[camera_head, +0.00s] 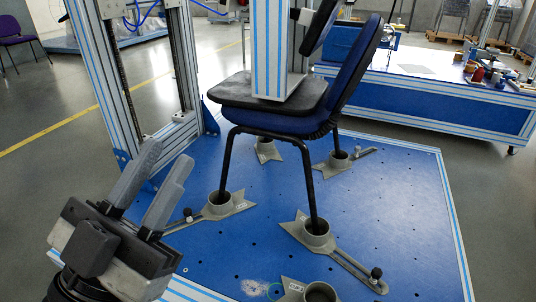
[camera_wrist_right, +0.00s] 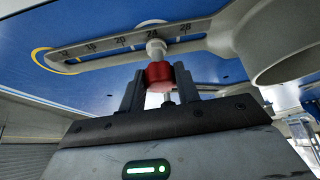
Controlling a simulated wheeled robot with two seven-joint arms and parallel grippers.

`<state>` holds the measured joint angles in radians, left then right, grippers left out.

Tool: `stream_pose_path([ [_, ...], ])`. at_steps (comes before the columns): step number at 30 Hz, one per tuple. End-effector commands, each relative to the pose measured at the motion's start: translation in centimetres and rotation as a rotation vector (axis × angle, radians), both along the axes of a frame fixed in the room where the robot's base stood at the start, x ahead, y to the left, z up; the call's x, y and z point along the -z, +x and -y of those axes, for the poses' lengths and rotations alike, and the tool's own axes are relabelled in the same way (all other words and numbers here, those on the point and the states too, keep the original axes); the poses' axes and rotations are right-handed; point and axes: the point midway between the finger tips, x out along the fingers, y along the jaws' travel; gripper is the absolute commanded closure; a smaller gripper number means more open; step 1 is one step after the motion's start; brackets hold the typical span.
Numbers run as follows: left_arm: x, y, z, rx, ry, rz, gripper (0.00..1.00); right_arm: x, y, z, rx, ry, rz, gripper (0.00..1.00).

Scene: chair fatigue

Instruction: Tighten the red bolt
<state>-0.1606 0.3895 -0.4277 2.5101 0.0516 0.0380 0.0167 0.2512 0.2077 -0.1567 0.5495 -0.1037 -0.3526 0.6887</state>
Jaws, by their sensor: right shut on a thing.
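In the right wrist view the red bolt (camera_wrist_right: 158,76) sits between the two fingers of my right gripper (camera_wrist_right: 159,84), which is shut on it. A pale nut-like piece above the bolt meets the slotted arm of a grey bracket (camera_wrist_right: 95,52) marked with a number scale. In the head view I cannot make out the red bolt or my right gripper. My left gripper (camera_head: 166,156) is open and empty at the lower left, its two grey fingers apart, in front of the blue platform (camera_head: 405,205).
A blue-and-black chair (camera_head: 270,120) stands with its legs in grey foot brackets (camera_head: 316,235) on the platform. A striped post (camera_head: 270,50) rests over its seat. Another bracket (camera_head: 318,292) shows at the bottom edge. A blue workbench (camera_head: 420,100) with small items stands behind.

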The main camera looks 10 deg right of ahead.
Motion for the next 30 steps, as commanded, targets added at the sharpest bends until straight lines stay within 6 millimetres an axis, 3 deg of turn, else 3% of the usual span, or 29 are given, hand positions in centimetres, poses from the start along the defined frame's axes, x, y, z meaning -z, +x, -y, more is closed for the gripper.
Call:
stream_pose_path([
  [13,0.2,0.0,0.0,0.000,0.000,0.000,0.75,0.2,0.0,-0.5,0.057,0.006,0.001,0.92],
  [22,2.1,0.0,0.0,0.000,0.000,0.000,0.75,0.4,0.2,-0.8,0.337,0.010,0.003,0.92],
  [30,2.2,0.0,0.0,0.000,0.000,0.000,0.75,0.2,0.1,-0.7,0.392,0.011,0.002,0.92],
])
